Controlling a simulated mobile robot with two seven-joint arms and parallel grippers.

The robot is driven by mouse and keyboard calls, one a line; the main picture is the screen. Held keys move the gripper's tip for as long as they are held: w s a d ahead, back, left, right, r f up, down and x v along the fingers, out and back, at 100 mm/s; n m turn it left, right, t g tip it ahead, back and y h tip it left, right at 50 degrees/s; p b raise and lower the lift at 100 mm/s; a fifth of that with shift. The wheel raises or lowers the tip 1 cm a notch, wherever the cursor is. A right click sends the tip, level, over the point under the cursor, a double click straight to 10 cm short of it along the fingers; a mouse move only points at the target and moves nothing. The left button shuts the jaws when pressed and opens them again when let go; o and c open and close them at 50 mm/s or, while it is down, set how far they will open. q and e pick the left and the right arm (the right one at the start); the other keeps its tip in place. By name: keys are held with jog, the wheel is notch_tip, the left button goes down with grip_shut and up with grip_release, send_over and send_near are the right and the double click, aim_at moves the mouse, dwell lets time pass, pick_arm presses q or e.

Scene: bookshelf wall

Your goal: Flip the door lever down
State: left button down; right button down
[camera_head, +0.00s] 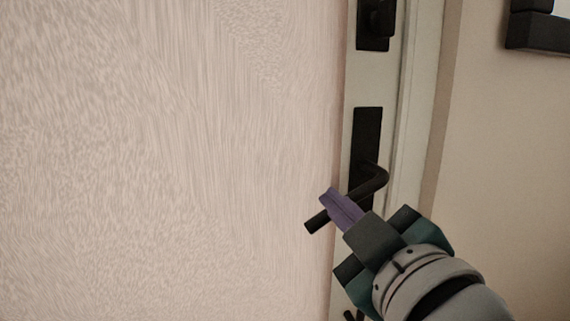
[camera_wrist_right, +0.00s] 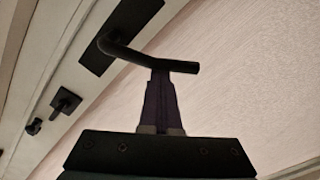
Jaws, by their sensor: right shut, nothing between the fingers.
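The black door lever (camera_head: 374,183) sits on a dark plate (camera_head: 367,132) on the pale door frame strip, in the head view. Its handle slopes down to the left. My right gripper (camera_head: 329,193) is shut, with its purple fingers crossing over the middle of the handle. In the right wrist view the lever (camera_wrist_right: 182,66) runs across the picture just beyond the fingertips (camera_wrist_right: 160,76), which appear to touch or nearly touch it. Nothing is between the fingers. My left gripper is not in view.
A black lock fitting (camera_head: 376,22) is above the lever in the head view. The wide textured door panel (camera_head: 160,160) fills the left. A dark framed object (camera_head: 538,28) hangs at the upper right on a bare wall.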

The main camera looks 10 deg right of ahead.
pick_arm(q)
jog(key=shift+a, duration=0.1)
pick_arm(e)
jog(key=shift+d+f+n, duration=0.25)
jog(key=shift+f+n, duration=0.35)
jog(key=shift+n, duration=0.3)
